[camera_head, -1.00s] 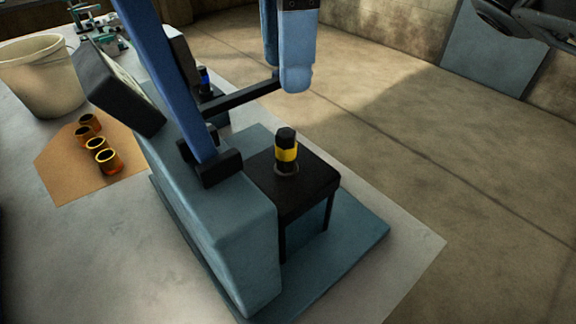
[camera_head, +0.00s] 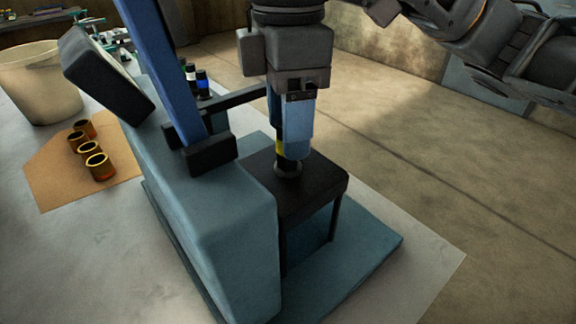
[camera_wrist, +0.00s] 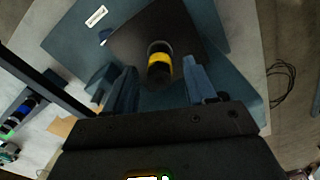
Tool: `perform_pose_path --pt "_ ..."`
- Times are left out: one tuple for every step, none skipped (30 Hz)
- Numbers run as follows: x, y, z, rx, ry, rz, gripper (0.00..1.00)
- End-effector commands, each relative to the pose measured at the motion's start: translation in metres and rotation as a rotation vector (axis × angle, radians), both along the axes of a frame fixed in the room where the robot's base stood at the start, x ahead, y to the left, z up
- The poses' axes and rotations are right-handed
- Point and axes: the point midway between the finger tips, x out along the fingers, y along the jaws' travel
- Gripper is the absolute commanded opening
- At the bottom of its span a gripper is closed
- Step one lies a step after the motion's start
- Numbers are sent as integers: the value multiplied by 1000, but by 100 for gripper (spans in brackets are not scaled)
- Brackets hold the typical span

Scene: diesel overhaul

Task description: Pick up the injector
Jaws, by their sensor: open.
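The injector (camera_head: 279,149) is a black cylinder with a yellow band. It stands upright on the dark block of the blue test stand, mostly hidden behind my gripper in the head view. My gripper (camera_head: 290,153) points down at it with its blue fingers. In the wrist view the injector (camera_wrist: 160,64) shows whole from above, and my gripper (camera_wrist: 162,80) has its two fingers apart on either side of its near end. No contact with the fingers shows.
The blue test stand (camera_head: 225,230) has a slanted blue lever (camera_head: 160,70) and a dark bar close left of my gripper. Several brass sleeves (camera_head: 98,165) lie on a brown sheet (camera_head: 50,180) near a white bucket (camera_head: 40,82). Open floor lies right.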

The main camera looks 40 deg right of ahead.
Motion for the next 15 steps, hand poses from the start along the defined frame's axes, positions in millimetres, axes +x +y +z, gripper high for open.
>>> perform_pose_path --pt "0 0 -8 1 3 0 55" --pt "0 0 -12 1 2 0 55" --pt "0 0 -16 0 1 0 55" --pt "0 0 -19 0 1 -1 55" --pt "0 0 -21 0 1 -1 55" --pt "0 0 -23 0 0 0 55" --pt "0 0 -24 0 0 0 55" --pt "0 0 -24 0 0 0 55" --pt "0 0 -25 0 -1 0 55" --pt "0 0 -25 0 -1 0 55" --pt "0 0 -25 0 -1 0 55" --pt "0 0 -24 0 -1 0 55" --pt "0 0 -24 0 -1 0 55" --pt "0 0 -24 0 -1 0 54" --pt "0 0 -24 0 -1 0 51"
